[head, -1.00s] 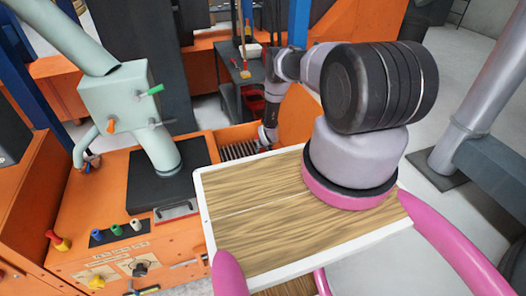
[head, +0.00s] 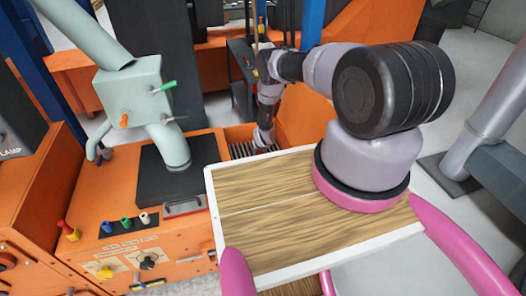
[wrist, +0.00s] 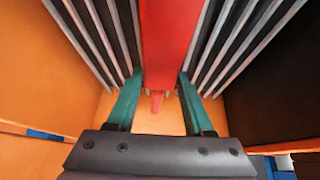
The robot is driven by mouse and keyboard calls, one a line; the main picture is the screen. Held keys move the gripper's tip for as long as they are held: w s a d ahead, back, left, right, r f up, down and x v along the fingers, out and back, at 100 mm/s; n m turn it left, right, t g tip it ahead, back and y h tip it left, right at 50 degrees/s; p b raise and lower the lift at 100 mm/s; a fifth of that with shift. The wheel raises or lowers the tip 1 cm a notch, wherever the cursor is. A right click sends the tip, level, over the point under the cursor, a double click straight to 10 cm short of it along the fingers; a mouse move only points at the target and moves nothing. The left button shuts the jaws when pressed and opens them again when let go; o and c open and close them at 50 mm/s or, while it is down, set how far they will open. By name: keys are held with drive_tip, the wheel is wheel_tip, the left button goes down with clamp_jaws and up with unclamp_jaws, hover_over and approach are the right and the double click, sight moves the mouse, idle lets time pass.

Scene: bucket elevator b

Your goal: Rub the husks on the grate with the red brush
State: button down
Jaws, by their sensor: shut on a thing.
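The grate (wrist: 240,40) shows in the wrist view as dark slots between pale bars, on both sides of the red brush (wrist: 168,35). My gripper (wrist: 160,75) has its two teal fingers shut on the brush, which extends over the grate. Small tan bits show beside the brush between the fingers; I cannot tell if they are husks or bristles. In the head view the grate (head: 240,150) lies in an orange recess, and my gripper (head: 262,142) reaches down at its right part. The brush is mostly hidden there, and I cannot make out husks.
My wooden-topped body hides the near side of the recess. Orange walls (wrist: 60,90) enclose the grate closely. Left of it stand a pale green pipe (head: 165,145) on a black plate (head: 150,180) and an orange control panel (head: 110,255) with coloured knobs. A grey post (head: 490,110) stands right.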

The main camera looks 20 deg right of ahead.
drive_tip(key=shift+s+a+f, duration=0.1)
drive_tip(key=shift+s+a, duration=0.05)
drive_tip(key=shift+a, duration=3.55)
drive_tip(key=shift+w, duration=0.8)
drive_tip(key=shift+d, duration=7.35)
wheel_tip(320, 180, up, 2)
drive_tip(key=shift+r, duration=2.1)
